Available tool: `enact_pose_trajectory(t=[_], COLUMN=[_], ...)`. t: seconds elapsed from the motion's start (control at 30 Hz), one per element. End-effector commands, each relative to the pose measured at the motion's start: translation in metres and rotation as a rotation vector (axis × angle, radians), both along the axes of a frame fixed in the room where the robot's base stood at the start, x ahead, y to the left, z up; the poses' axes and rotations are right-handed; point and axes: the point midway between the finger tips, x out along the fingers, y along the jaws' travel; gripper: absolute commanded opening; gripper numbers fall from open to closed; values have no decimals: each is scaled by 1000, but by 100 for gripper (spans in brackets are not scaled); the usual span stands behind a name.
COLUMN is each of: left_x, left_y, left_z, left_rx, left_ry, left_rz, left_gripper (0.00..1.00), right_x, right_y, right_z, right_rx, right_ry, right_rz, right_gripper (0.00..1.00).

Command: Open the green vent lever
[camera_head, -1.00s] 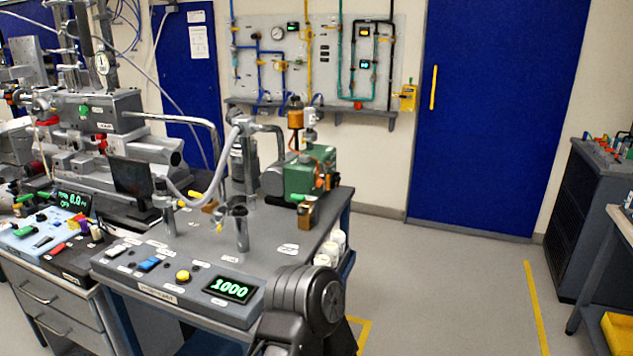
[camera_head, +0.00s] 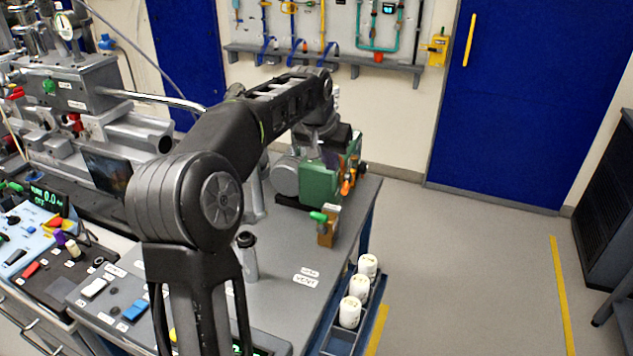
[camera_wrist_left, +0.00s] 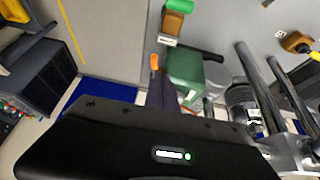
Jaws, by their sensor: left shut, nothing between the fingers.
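The green vent lever (camera_head: 318,216) is a short green handle on a small brass valve block (camera_head: 327,232), at the front of the green pump (camera_head: 320,185) on the cart. In the left wrist view the lever (camera_wrist_left: 180,5) shows at the top edge, above its block (camera_wrist_left: 172,22). My left gripper (camera_head: 330,158) is above and behind the lever, over the pump, apart from the lever. Its dark fingers (camera_wrist_left: 161,90) are shut and empty. The arm partly hides the pump. My right gripper is not in view.
The grey cart top (camera_head: 290,250) has free room in front of the valve. An upright metal post (camera_head: 247,258) stands left of it. White containers (camera_head: 350,311) sit in a side tray. Floor to the right is clear.

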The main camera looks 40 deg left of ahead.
Motion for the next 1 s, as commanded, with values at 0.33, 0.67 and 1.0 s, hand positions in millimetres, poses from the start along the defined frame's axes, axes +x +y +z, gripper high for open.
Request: enact_pose_trajectory(t=[0.33, 0.67, 1.0], left_x=[-36, -34, -23], left_y=[-5, -5, -1], left_z=[-7, -10, -48], left_rx=[-30, -31, -33], left_ry=[159, 158, 161], left_rz=[-1, -2, -2], left_gripper=[0, 0, 0], right_x=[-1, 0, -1], right_y=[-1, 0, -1], right_z=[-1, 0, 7], right_rx=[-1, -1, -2], right_ry=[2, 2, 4], right_rz=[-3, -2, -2], right_gripper=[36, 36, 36])
